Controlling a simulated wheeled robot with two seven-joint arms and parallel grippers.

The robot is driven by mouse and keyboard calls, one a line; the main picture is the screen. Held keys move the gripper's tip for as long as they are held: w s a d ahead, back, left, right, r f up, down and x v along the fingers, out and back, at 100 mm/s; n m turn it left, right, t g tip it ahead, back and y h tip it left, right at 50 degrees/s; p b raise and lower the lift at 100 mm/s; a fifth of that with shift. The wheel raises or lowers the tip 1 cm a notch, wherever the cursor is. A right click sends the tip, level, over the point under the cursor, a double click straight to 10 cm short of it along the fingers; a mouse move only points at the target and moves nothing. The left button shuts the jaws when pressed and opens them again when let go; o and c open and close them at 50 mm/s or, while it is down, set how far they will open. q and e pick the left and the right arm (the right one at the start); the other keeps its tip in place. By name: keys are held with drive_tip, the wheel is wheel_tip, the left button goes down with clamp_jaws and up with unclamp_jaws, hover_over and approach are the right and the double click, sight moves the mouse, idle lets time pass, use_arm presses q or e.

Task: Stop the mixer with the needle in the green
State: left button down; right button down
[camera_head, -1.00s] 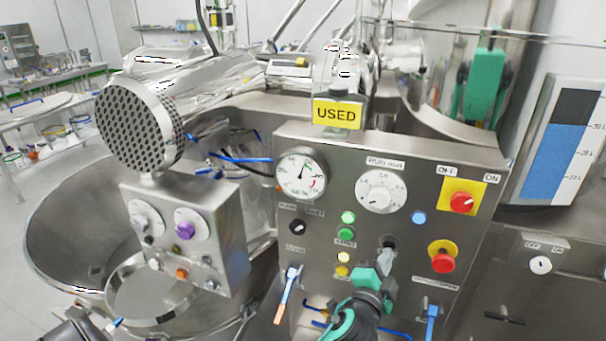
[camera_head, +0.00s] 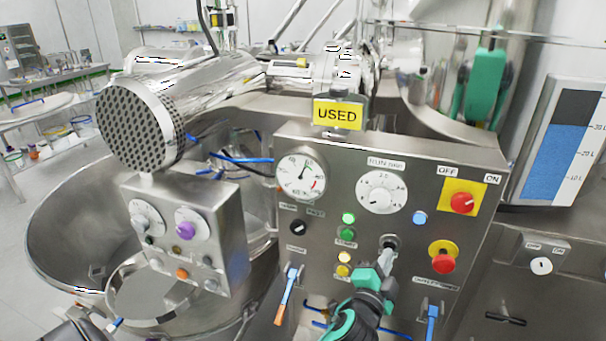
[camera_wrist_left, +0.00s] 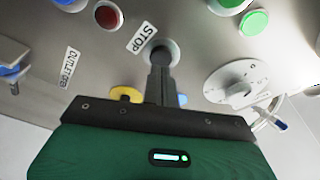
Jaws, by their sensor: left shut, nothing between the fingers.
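The steel mixer control panel (camera_head: 325,240) faces me. Its round gauge (camera_head: 301,172) has a thin needle pointing up and slightly right, near a small green mark at the top; a red mark lies at the lower right. My left gripper (camera_head: 388,246) is shut and empty, with its tips at a dark round button below the timer dial (camera_head: 381,192). In the left wrist view the shut fingers (camera_wrist_left: 158,58) point at this dark button in a bright ring (camera_wrist_left: 173,48), beside the STOP label (camera_wrist_left: 141,37). Whether they touch it I cannot tell. My right gripper is not in view.
A green lamp (camera_head: 348,218) is bright above a green button (camera_head: 347,235). A red emergency button (camera_head: 443,262) and a red switch on yellow (camera_head: 462,202) are to the right. Blue-handled levers (camera_head: 287,293) hang below. A steel bowl (camera_head: 62,240) is at left.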

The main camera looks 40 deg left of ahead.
use_arm(q)
drive_tip(key=shift+w, duration=0.1)
idle(0.6)
drive_tip(key=shift+w+a, duration=0.25)
drive_tip(key=shift+w, duration=0.45)
drive_tip(key=s+d, duration=0.2)
drive_tip(key=s, duration=0.4)
drive_tip(key=shift+s, duration=0.35)
idle(1.1)
